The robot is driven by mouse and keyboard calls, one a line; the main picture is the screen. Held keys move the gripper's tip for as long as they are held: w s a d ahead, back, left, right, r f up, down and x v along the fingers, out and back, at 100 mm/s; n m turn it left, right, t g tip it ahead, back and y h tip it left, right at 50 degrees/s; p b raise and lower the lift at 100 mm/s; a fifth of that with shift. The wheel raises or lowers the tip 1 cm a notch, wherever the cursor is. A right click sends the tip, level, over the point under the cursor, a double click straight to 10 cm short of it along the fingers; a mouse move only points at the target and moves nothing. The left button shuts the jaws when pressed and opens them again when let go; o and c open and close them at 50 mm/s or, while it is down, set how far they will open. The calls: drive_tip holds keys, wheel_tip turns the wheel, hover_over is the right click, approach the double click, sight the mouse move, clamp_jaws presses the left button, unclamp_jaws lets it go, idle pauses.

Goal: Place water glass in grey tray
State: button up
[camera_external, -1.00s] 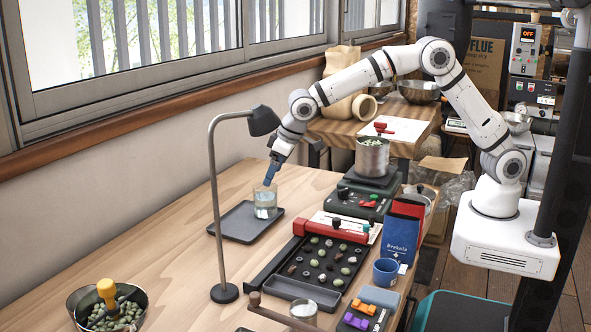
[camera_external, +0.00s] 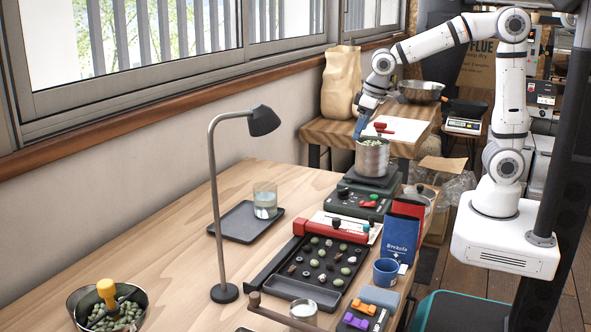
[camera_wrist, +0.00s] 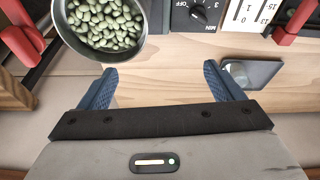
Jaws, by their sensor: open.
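The water glass (camera_external: 265,200) stands upright on the grey tray (camera_external: 240,229) on the wooden table, towards the tray's right side. In the wrist view the glass (camera_wrist: 237,72) and the tray (camera_wrist: 262,70) show small at the right. My gripper (camera_external: 360,128) is raised near the metal pot of green beans, well to the right of and apart from the glass. In the wrist view its blue fingers (camera_wrist: 165,88) are spread with only table between them, so it is open and empty.
The metal pot of beans (camera_external: 372,158) stands on a dark scale (camera_external: 360,203), close to my gripper. A lamp (camera_external: 217,190) stands in front of the tray. A bean sorting board (camera_external: 322,262), blue mug (camera_external: 386,271) and blue bag (camera_external: 402,230) crowd the table's right side.

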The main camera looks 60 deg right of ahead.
drive_tip(key=s+d+f, duration=0.1)
drive_tip(key=s+d, duration=0.1)
drive_tip(key=s, duration=0.4)
drive_tip(key=s+d+f, duration=0.1)
drive_tip(key=s+d, duration=0.2)
drive_tip(key=s, duration=0.3)
drive_tip(key=s+d+f+m+g, duration=0.1)
drive_tip(key=s+d, duration=0.2)
drive_tip(key=s, duration=0.3)
drive_tip(key=shift+s+d+f, duration=0.15)
drive_tip(key=shift+s, duration=0.05)
wheel_tip(320, 180, up, 8)
drive_tip(key=p, duration=0.7)
drive_tip(key=shift+s+f, duration=0.2)
